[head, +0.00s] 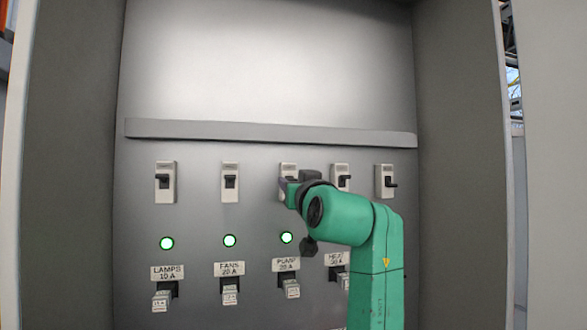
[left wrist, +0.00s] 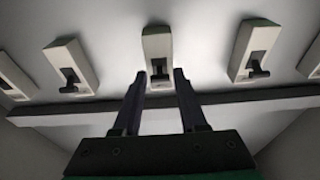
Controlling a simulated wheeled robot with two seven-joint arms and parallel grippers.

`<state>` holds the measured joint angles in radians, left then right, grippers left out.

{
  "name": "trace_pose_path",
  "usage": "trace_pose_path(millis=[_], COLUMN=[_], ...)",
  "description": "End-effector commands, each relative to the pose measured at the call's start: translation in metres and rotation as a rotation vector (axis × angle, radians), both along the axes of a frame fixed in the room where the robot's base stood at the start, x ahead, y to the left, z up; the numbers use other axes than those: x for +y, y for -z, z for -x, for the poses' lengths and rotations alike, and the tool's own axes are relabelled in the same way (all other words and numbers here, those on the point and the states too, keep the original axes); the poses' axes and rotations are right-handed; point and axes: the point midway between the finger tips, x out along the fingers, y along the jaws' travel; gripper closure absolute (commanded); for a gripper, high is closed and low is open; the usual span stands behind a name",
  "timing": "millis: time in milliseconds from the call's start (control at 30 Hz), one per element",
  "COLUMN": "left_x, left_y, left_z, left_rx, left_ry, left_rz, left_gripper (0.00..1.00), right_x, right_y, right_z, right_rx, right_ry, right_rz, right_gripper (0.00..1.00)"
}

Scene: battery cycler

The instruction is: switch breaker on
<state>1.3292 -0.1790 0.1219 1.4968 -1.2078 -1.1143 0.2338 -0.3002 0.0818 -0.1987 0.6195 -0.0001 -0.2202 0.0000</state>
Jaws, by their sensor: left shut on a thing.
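A row of white breakers with dark levers runs across the grey panel in the head view. The middle breaker (head: 288,167), above the label PUMP 20 A (head: 286,265), is partly covered by my left gripper (head: 287,190). That breaker's white body (left wrist: 157,42) shows beyond the fingertips. In the head view the lever is hidden behind the gripper. My right gripper is in neither view.
Green lights (head: 229,240) glow under the LAMPS, FANS and PUMP breakers. Neighbouring breakers (head: 230,182) (head: 385,181) stand close on both sides. A grey ledge (head: 270,132) crosses above the row. Cabinet walls (head: 70,170) stand left and right. Tagged plugs (head: 230,292) hang below.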

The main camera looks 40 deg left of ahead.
Motion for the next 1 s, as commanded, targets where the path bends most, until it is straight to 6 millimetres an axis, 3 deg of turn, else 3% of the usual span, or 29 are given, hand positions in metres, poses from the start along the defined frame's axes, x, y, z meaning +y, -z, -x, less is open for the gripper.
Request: trace_pose_path(millis=[33,233,533,1000], left_x=[-0.001,0.000,0.002,0.002], left_y=[-0.013,-0.016,-0.018,-0.020], left_z=[0.000,0.000,0.000,-0.001], left_rx=[0.019,0.109,0.192,0.214], left_ry=[0.002,0.001,0.000,-0.001], left_rz=[0.032,0.159,0.279,0.313], left_gripper=[1.00,1.00,1.00,1.00], right_x=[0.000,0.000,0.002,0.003], right_y=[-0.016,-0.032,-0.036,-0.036], right_z=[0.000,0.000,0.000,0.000], right_rx=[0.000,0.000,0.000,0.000], right_ry=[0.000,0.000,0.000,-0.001], right_rz=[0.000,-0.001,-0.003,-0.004], right_gripper=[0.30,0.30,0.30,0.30])
